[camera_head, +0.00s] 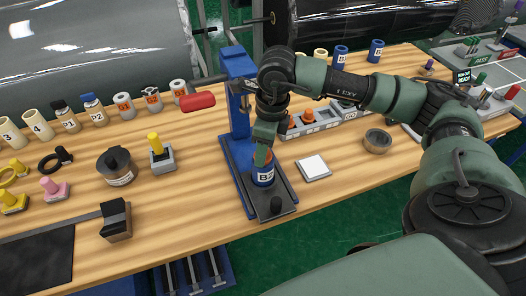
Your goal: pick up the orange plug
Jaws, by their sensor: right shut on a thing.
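An orange plug (308,115) sits in the grey tray (323,123) behind my right wrist. The roll stands upright on the base of the blue press (238,182). The fingers hide part of the roll's top. My left gripper is not in view.
A white square pad (313,167) and a round brown bowl (377,141) are to the right. Several rolls line the back. A yellow-topped stamp (158,153) and dark tape holder (117,166) stand left.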

